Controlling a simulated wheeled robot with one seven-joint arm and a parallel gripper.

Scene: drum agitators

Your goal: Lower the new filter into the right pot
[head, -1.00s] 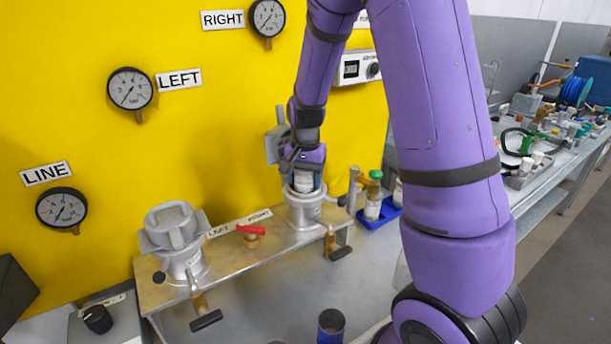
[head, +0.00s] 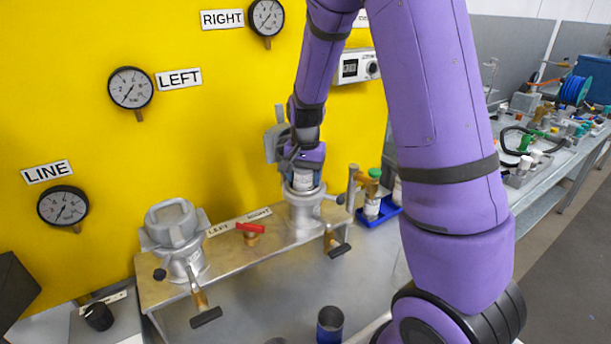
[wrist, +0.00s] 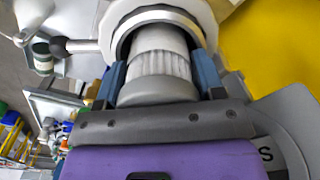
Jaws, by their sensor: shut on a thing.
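The new filter, a white pleated cylinder with a grey end cap (wrist: 160,64), is between the two blue fingers of my gripper (wrist: 160,78). My gripper (head: 303,168) is shut on it and points down over the right pot (head: 305,214). In the wrist view the far end of the filter reaches inside the ring-shaped rim of the right pot (wrist: 112,24). The pot's inside and the filter's lower end are hidden. In the head view the filter (head: 302,181) shows as a short white band above the pot.
The right pot's lid (head: 273,143) stands raised behind it. The left pot (head: 180,240) is closed. A red-handled valve (head: 250,229) lies between the pots. A blue tray (head: 388,212) with bottles is close on the right. A dark open cylinder (head: 330,325) stands in front.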

